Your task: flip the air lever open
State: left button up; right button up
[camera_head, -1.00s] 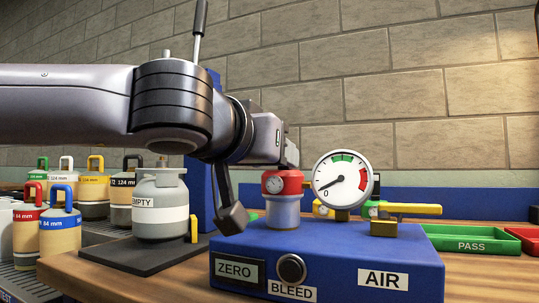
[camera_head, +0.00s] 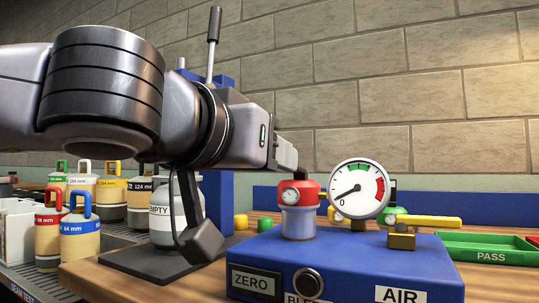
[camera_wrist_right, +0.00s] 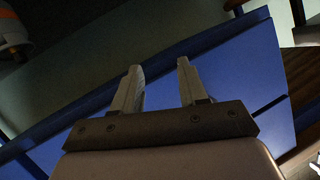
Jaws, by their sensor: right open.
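The yellow air lever (camera_head: 432,222) lies level on a brass valve (camera_head: 401,241) on top of the blue test box (camera_head: 350,255), above its AIR label (camera_head: 400,296). It points to the right. My left arm reaches in from the left, and its gripper (camera_head: 286,153) is close behind the red-capped regulator (camera_head: 299,194), well left of the lever. Its fingers are mostly hidden. My right gripper (camera_wrist_right: 159,68) shows only in the right wrist view, with its two fingers apart and nothing between them, over a blue surface (camera_wrist_right: 230,70). The lever cannot be made out there.
A round gauge (camera_head: 358,190) stands between regulator and lever, its needle near zero. A grey EMPTY cylinder (camera_head: 163,225) stands behind my left arm. Several coloured cylinders (camera_head: 80,243) stand at left. A green PASS tray (camera_head: 488,246) is at right.

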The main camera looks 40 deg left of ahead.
aim_at(402, 222)
jog(key=k+l, duration=0.15)
jog(key=k, duration=0.35)
jog(key=k+l, duration=0.2)
jog(key=k, duration=0.25)
